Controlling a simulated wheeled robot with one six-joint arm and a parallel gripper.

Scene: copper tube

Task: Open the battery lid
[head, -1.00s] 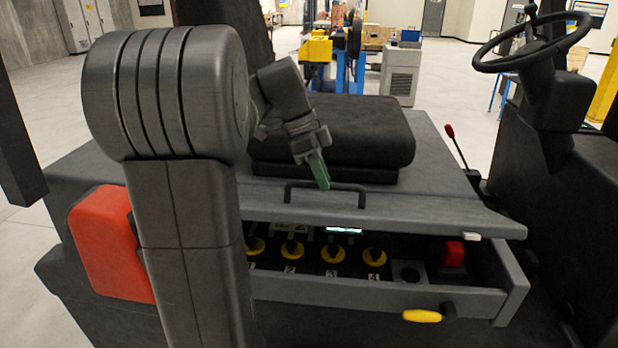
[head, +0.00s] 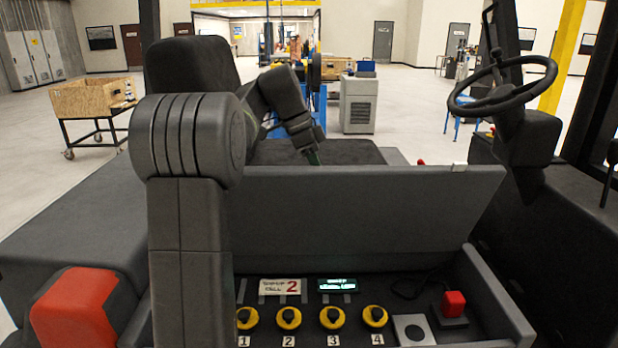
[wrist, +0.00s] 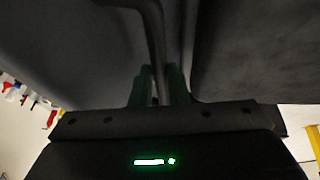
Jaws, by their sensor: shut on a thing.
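The grey battery lid (head: 350,218) stands raised and tilted up in the head view, with its inner face toward me. The compartment below it (head: 400,285) is uncovered. In the wrist view, the green fingers of my gripper (wrist: 161,85) are shut on the dark bar of the lid handle (wrist: 158,45). The handle is hidden behind the lid in the head view.
The black seat (head: 192,65) is behind the lid. A steering wheel (head: 497,85) stands at the right, and a red block (head: 72,310) at the left.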

